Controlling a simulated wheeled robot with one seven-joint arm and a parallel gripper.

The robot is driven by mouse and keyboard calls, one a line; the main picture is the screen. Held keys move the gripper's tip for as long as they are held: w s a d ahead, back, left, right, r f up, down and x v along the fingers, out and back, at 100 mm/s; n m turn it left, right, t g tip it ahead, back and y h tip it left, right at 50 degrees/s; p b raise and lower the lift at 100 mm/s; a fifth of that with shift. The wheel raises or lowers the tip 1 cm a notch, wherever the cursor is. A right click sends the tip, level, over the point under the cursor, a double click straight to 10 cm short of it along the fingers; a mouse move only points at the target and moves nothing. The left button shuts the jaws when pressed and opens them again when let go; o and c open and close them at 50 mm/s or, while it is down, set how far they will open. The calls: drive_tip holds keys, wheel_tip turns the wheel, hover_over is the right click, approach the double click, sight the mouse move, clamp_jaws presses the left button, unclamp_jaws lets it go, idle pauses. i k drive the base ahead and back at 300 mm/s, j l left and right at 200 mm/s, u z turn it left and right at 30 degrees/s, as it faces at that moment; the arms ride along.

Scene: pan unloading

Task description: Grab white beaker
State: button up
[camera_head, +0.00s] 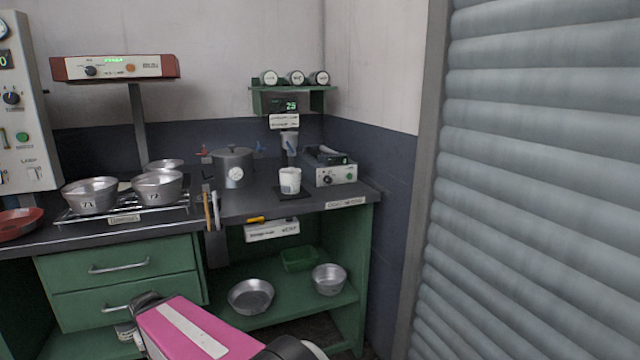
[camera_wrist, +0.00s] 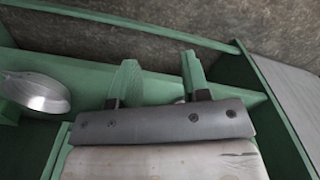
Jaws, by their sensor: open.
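The white beaker (camera_head: 289,181) stands upright on a small dark pad (camera_head: 291,196) near the right end of the dark worktop. It has faint marks on its side. My gripper (camera_wrist: 160,78) shows in the wrist view with its two fingers apart and nothing between them. It is over the green shelf structure and the floor, away from the beaker. The beaker is not in the wrist view. In the head view my arm is at the bottom, below the worktop's front edge, and the gripper's fingers cannot be made out there.
A grey lidded pot (camera_head: 233,168) stands left of the beaker and a grey control box (camera_head: 331,170) right of it. Metal bowls (camera_head: 91,195) sit on a rack at left. Pans (camera_head: 251,296) lie on the lower green shelf; a metal one (camera_wrist: 38,92) shows in the wrist view.

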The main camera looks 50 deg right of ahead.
sight(290, 177)
drive_tip(key=z, duration=1.55)
